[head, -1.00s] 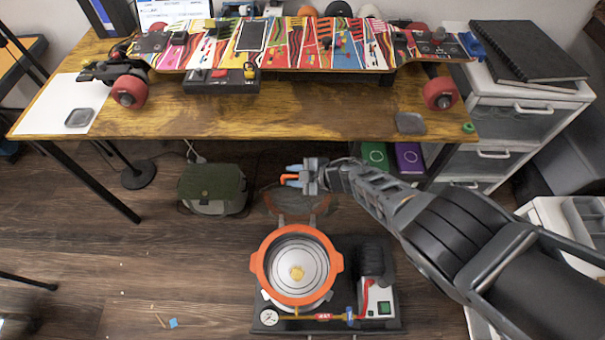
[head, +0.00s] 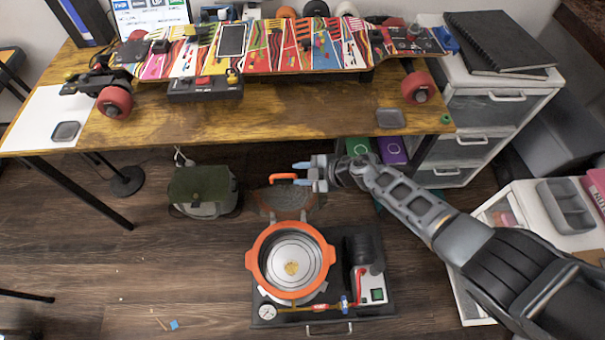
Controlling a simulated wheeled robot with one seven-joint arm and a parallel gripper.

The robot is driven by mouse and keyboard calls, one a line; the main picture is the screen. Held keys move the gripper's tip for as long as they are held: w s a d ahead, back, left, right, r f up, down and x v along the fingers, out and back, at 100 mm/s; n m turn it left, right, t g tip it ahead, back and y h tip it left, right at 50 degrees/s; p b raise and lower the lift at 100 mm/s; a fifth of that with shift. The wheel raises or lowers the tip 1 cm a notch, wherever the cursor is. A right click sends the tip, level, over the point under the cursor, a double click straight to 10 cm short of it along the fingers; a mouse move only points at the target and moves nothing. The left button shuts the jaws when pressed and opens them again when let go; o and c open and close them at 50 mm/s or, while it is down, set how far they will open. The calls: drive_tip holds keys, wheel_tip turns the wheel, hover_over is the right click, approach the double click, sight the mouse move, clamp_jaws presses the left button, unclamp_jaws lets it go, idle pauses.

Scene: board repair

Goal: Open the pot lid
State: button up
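The orange-rimmed pot (head: 259,284) stands on a black base on the floor, with its round opening facing up and a small yellowish thing at its bottom. The lid (head: 286,202) stands tilted up behind the pot, dark and see-through, with an orange handle (head: 283,177) at its top. My gripper (head: 298,174) is just right of the handle, its blue-tipped fingers apart. It looks empty, and a small gap shows between the fingertips and the handle.
The base (head: 320,318) carries a gauge, a hose and a red-and-white box (head: 371,288). A green bag (head: 203,190) lies left of the lid. The wooden table (head: 270,119) with a skateboard is behind, and a drawer unit (head: 485,125) is to the right. Floor left of the pot is mostly clear.

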drive_tip(key=shift+s+r, duration=0.2)
drive_tip(key=shift+r, duration=0.05)
idle(0.4)
